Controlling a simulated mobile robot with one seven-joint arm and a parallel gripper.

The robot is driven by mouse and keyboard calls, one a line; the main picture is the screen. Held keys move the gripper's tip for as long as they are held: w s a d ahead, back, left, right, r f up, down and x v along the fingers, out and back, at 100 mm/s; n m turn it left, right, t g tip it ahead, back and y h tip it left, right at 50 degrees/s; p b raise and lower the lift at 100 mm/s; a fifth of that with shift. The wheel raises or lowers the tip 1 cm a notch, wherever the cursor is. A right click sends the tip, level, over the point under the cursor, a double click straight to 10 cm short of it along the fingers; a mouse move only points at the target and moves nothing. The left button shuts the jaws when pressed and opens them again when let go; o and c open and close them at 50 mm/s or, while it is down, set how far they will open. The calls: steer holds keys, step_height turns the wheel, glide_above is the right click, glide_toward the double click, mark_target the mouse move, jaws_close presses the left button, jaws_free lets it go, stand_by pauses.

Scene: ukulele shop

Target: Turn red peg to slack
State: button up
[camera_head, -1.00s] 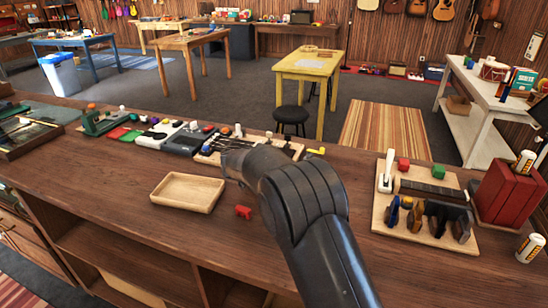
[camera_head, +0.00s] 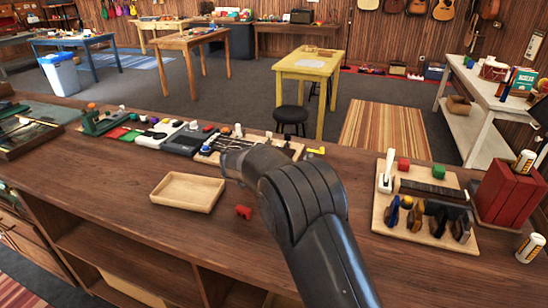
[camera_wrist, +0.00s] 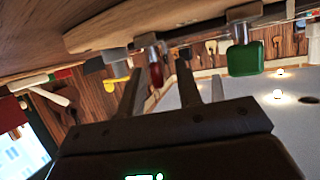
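In the wrist view a red peg (camera_wrist: 156,74) hangs from a metal post under a pale wooden headstock (camera_wrist: 150,22). My gripper (camera_wrist: 159,68) is open, with one dark finger on each side of the red peg as seen here. Gaps show on both sides, and I cannot tell how deep the peg sits between the fingers. A green peg (camera_wrist: 245,58) is to the right and a yellow peg (camera_wrist: 116,84) to the left. In the head view my own arm hides the red peg and most of the gripper, at the back of the wooden counter (camera_head: 120,205).
A wooden board (camera_head: 440,240) with tools and a red case (camera_head: 507,192) stand to the right. Several devices line the counter's back left. The front left counter is clear.

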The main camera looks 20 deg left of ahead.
steer(key=v, duration=1)
steer(key=shift+s+r, duration=0.2)
steer(key=shift+s, duration=0.1)
steer(key=shift+a, duration=0.1)
